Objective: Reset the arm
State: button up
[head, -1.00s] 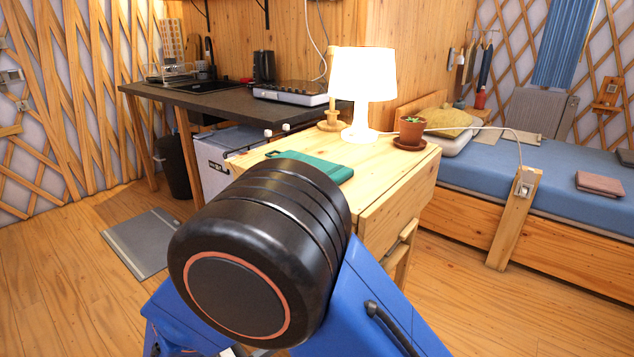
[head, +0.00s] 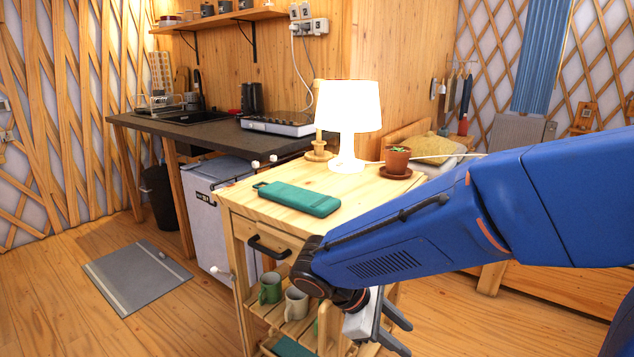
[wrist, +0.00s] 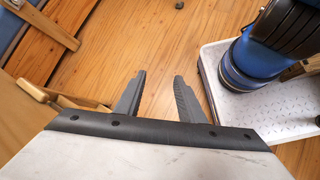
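My gripper (head: 392,335) is at the lower middle of the head view, at the end of my blue arm, in front of the wooden cart's right side. In the wrist view my gripper (wrist: 157,95) shows two dark fingers apart with only wooden floor between them. It is open and empty. The arm hides part of the cart and most of the bed in the head view.
The wooden cart (head: 262,212) carries a teal case (head: 300,199), a lit lamp (head: 348,110) and a potted plant (head: 397,160). Mugs (head: 270,288) stand on its lower shelf. A dark counter (head: 200,135) is behind. Floor at left holds a grey mat (head: 137,276).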

jog(key=s+d+r+m+t+y, duration=0.4)
jog(key=s+d+m+y, duration=0.4)
jog(key=m, duration=0.5)
jog(key=s+d+r, duration=0.1)
jog(key=s+d, duration=0.1)
jog(key=d, duration=0.1)
jog(key=shift+s+d+r+y, duration=0.3)
